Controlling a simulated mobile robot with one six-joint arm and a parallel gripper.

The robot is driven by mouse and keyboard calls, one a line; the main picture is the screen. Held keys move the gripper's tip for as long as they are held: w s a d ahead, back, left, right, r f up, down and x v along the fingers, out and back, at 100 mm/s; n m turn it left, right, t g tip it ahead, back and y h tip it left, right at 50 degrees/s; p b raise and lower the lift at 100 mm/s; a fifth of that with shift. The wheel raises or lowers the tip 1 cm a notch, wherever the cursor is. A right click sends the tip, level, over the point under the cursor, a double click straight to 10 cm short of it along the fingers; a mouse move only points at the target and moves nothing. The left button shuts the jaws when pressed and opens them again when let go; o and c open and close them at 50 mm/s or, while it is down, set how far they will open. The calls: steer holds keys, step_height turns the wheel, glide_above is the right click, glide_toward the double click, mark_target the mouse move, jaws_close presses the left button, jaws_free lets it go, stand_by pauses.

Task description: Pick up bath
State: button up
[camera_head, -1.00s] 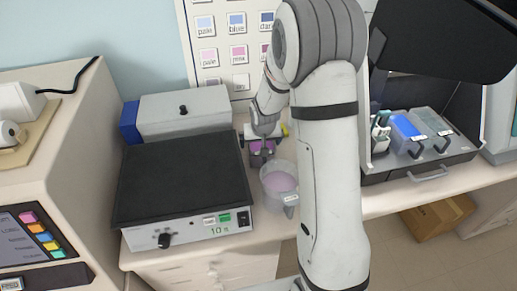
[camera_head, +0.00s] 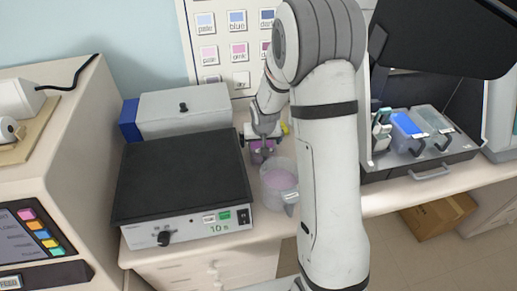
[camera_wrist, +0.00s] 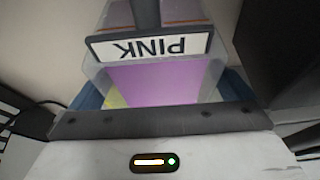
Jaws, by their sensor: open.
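The bath is a clear container of purple-pink liquid (camera_wrist: 165,84) with a white label reading PINK, upside down in the wrist view. In the head view the bath (camera_head: 259,157) is small and partly covered by my gripper (camera_head: 264,141). My gripper is open. In the wrist view its bluish fingers show at the left and right of the bath, with the dark palm bar close in front of it. Whether the fingers touch the walls cannot be told.
A clear beaker (camera_head: 279,188) with pink liquid stands close in front of the bath. A black-topped box (camera_head: 180,178) is at left, with a grey lidded box (camera_head: 183,112) behind. A tray (camera_head: 420,157) of coloured containers is at right. My arm hides the bench between.

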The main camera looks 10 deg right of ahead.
steer(key=shift+c, duration=0.6)
steer(key=c, duration=1.4)
